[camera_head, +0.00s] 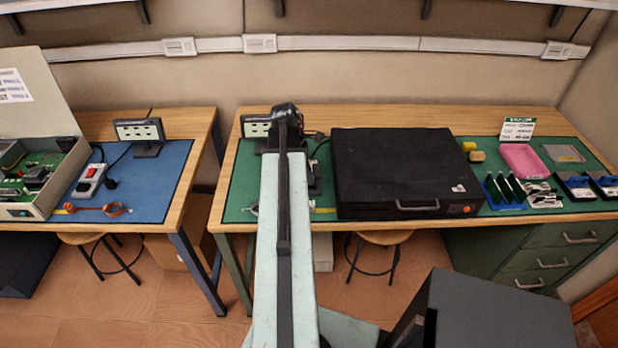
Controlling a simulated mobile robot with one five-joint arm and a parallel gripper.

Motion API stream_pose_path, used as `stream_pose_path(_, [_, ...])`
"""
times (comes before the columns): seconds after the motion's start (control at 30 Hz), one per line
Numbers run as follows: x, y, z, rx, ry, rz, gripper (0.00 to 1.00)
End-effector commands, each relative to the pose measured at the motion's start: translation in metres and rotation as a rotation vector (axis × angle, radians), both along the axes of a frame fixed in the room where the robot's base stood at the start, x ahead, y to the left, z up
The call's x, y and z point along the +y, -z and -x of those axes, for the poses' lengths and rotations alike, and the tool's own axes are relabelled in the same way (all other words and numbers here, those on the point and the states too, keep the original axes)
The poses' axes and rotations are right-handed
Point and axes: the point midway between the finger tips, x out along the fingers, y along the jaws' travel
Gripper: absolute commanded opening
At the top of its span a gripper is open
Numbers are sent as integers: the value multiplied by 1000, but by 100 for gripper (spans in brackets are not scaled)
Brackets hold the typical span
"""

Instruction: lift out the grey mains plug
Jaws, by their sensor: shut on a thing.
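My arm reaches forward over the right-hand bench, and my gripper (287,112) is at its far end, above the back part of the green mat. The gripper is shut on the grey mains plug, but the arm and wrist hide the plug and the fingertips. A socket strip (314,180) shows only in part, just right of my arm on the mat. A dark cable (319,138) lies behind it, near the black case. I cannot see whether the plug is in the strip or clear of it.
A large black case (400,172) stands close to the right of my arm. A small display sign (255,127) is just left of the gripper. Circuit boards (505,190) and a pink box (522,160) lie further right. A blue-matted bench (160,185) holds another socket strip (90,181).

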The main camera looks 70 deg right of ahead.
Motion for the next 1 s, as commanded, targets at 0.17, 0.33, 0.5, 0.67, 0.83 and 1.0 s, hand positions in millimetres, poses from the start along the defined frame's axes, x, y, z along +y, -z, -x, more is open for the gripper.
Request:
stream_pose_path(0.17, [0,-15,0,0,0,0,0])
stream_pose_path(0.33, [0,-48,0,0,0,0,0])
stream_pose_path(0.5, [0,-86,0,0,1,0,0])
stream_pose_path(0.67, [0,-103,0,0,1,0,0])
stream_pose_path(0.83, [0,-100,0,0,1,0,0])
stream_pose_path(1.0, [0,-100,1,0,1,0,0])
